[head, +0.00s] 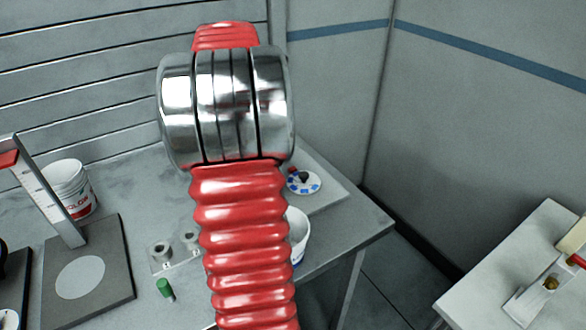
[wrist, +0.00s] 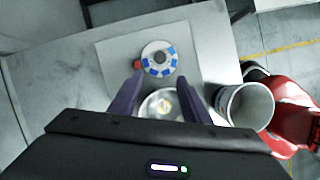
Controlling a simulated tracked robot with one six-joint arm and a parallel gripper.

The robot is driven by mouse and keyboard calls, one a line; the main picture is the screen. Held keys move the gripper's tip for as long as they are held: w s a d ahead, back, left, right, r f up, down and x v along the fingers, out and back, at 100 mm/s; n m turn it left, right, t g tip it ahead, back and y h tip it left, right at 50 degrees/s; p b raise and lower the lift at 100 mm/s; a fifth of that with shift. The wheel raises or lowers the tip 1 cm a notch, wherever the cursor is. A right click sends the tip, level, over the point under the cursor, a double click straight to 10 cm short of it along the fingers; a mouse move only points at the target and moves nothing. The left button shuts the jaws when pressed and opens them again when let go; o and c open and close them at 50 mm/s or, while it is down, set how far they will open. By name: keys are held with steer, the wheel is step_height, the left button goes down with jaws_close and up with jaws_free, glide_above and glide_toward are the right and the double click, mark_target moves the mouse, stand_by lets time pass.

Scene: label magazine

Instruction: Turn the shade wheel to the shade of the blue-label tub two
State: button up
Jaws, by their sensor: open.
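The shade wheel (head: 304,182) is a white disc with blue patches around its rim and a dark centre knob, lying on a pale plate. In the wrist view the wheel (wrist: 158,60) lies just beyond my fingertips, with a small red piece at its left edge. My gripper (wrist: 159,80) is open and empty, its dark fingers apart, over the plate. A white tub (head: 297,236), partly hidden behind my arm, shows a bit of blue label. An open white tub also stands right of my gripper in the wrist view (wrist: 246,105). My arm hides my gripper in the head view.
A round shiny thing (wrist: 162,106) shows between my fingers; what it is I cannot tell. A red-label tub (head: 72,188), a dark stand (head: 88,275), a clear holder (head: 172,254) and a green cylinder (head: 165,289) stand left. A second bench (head: 515,255) is at the right.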

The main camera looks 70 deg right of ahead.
mark_target(303, 174)
steer(key=shift+s+d, duration=0.15)
steer(key=shift+s, duration=0.05)
steer(key=x, duration=1.3)
steer(key=shift+s+f, duration=0.15)
steer(key=shift+f, duration=0.25)
steer(key=shift+c, duration=0.6)
steer(key=c, duration=0.9)
